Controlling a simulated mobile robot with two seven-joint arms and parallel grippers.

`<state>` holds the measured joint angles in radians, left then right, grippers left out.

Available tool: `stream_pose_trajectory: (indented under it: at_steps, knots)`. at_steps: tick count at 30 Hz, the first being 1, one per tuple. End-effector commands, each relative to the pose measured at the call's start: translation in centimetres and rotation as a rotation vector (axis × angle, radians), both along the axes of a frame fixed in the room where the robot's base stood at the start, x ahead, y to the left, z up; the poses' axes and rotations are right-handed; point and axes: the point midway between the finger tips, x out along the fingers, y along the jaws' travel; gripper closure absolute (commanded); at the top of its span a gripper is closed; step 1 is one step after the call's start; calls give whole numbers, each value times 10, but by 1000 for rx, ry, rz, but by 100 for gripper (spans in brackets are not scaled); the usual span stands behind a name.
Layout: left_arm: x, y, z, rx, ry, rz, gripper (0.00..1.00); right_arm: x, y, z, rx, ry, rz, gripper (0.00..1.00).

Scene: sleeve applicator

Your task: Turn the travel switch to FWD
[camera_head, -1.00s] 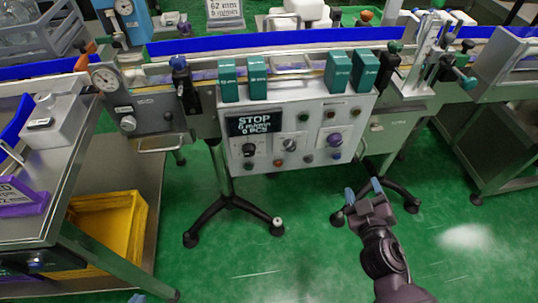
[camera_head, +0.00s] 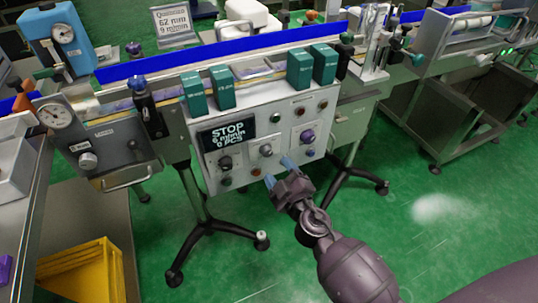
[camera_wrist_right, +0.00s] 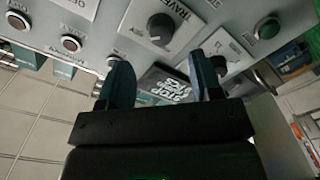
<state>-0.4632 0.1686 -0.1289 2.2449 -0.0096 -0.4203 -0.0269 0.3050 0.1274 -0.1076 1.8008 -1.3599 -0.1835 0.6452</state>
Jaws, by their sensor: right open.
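The travel switch (camera_head: 266,150) is the middle knob on the front of the grey control box (camera_head: 213,180). In the right wrist view it is a dark round knob (camera_wrist_right: 161,28) on a pale plate lettered TRAVEL, seen upside down. I cannot read its position marks or make out FWD. The display (camera_head: 227,131) at its upper left reads STOP. My right gripper (camera_head: 279,172) is open and empty, in front of the box and just below the switch. In the wrist view its two fingers (camera_wrist_right: 160,78) stand apart, short of the knob. My left gripper is not in view.
Green blocks (camera_head: 299,70) stand above the box. A yellow crate (camera_head: 62,276) is at lower left.

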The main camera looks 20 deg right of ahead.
Motion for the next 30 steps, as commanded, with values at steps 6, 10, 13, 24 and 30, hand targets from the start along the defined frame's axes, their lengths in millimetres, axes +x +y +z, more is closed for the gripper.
stream_pose_trajectory:
  at_steps: [6, 10, 13, 24, 30]
  knots:
    - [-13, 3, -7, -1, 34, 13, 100, 37, 1, 1, -1, -1, 0, 41]
    - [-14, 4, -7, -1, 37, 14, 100, 52, 2, 0, 0, 1, 0, 41]
    - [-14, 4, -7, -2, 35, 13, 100, 59, 2, -1, 0, 1, 0, 41]
    - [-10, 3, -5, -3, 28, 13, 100, 64, 2, -1, 1, 2, -1, 41]
    - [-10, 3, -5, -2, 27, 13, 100, 64, 2, -1, 1, 2, -1, 67]
